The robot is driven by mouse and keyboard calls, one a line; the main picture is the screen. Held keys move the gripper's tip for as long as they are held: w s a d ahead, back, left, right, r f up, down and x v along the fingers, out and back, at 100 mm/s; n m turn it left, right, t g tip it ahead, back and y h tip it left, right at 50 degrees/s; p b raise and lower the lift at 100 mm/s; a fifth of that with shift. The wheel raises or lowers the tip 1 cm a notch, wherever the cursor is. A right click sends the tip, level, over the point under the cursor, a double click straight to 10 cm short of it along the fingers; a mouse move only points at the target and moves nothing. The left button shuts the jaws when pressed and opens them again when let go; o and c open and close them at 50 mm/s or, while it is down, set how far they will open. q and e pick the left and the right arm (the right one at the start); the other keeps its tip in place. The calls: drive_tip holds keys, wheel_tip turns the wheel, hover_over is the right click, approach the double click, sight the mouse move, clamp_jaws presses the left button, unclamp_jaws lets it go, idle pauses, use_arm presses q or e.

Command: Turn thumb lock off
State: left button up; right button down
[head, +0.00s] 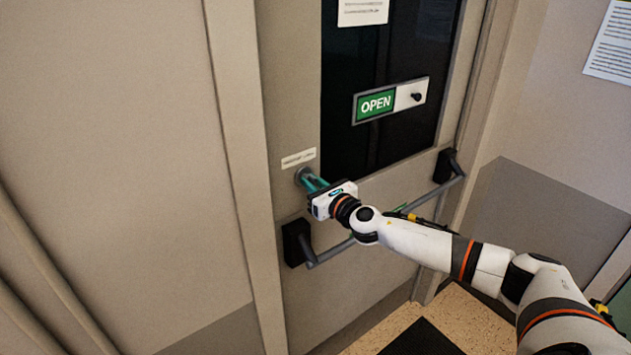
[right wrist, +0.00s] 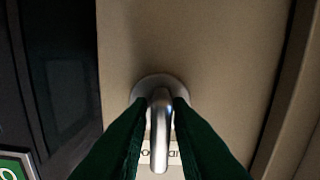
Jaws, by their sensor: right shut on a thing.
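The thumb lock (right wrist: 160,128) is a shiny metal turn piece on a round plate, set in the beige door (head: 345,300) below a small label strip (head: 298,159). In the head view its round plate (head: 301,175) shows just behind my right gripper's fingertips (head: 310,180). In the right wrist view the two dark green fingers (right wrist: 160,112) are shut on the turn piece, one on each side. The turn piece lies along the picture's upright direction there. Much of the lock is hidden by the fingers in the head view. My left gripper is out of view.
A dark push bar (head: 330,250) crosses the door just below my right gripper. A green OPEN sign (head: 376,105) with a slider is on the dark door window (head: 400,60). The door frame (head: 235,150) stands to the left.

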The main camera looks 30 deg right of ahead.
drive_tip(key=c, duration=1.5)
unclamp_jaws()
drive_tip(key=shift+s, duration=0.15)
drive_tip(key=shift+s+d+b, duration=0.15)
drive_tip(key=shift+s+b, duration=0.25)
drive_tip(key=shift+s, duration=1.8)
drive_tip(key=shift+s+d+b, duration=0.15)
drive_tip(key=shift+s+b, duration=0.2)
drive_tip(key=shift+s, duration=1.85)
